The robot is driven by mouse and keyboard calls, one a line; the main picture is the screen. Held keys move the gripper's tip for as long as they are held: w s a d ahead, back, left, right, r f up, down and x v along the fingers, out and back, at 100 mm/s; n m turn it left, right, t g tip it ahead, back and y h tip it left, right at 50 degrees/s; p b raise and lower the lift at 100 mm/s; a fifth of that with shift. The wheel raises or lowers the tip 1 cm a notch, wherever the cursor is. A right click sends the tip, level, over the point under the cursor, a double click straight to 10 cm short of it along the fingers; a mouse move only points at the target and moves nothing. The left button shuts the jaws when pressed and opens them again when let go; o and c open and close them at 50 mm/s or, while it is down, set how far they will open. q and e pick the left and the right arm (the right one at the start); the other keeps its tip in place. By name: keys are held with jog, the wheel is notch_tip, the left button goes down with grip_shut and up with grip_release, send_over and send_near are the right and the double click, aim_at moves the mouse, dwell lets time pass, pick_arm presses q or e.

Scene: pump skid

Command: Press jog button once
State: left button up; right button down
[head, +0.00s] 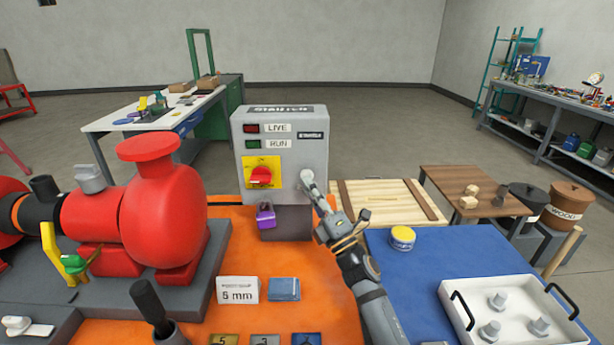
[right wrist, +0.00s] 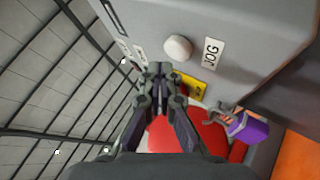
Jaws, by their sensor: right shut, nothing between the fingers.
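The grey control box (head: 290,160) stands at the back of the orange bench top, with LIVE and RUN lamps on its face. The jog button (right wrist: 178,47) is a pale round knob beside a JOG label (right wrist: 211,53) in the right wrist view; in the head view the fingers partly cover that spot. My right gripper (head: 312,188) reaches up to the box's lower right face. In the wrist view its fingers (right wrist: 160,70) are shut and empty, with tips close to the button; I cannot tell whether they touch it. My left gripper is not in view.
A red rotary switch (head: 261,176) on a yellow plate and a purple padlock (head: 265,215) sit left of the gripper. A red pump (head: 165,220) fills the left. A yellow tin (head: 402,238) and white tray (head: 450,293) are on the blue mat at right.

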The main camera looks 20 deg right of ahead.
jog(key=s, duration=0.2)
jog(key=s+a+p, duration=0.1)
jog(key=s, duration=0.1)
jog(key=shift+s+a, duration=0.2)
jog(key=shift+s, duration=0.2)
dwell(0.7)
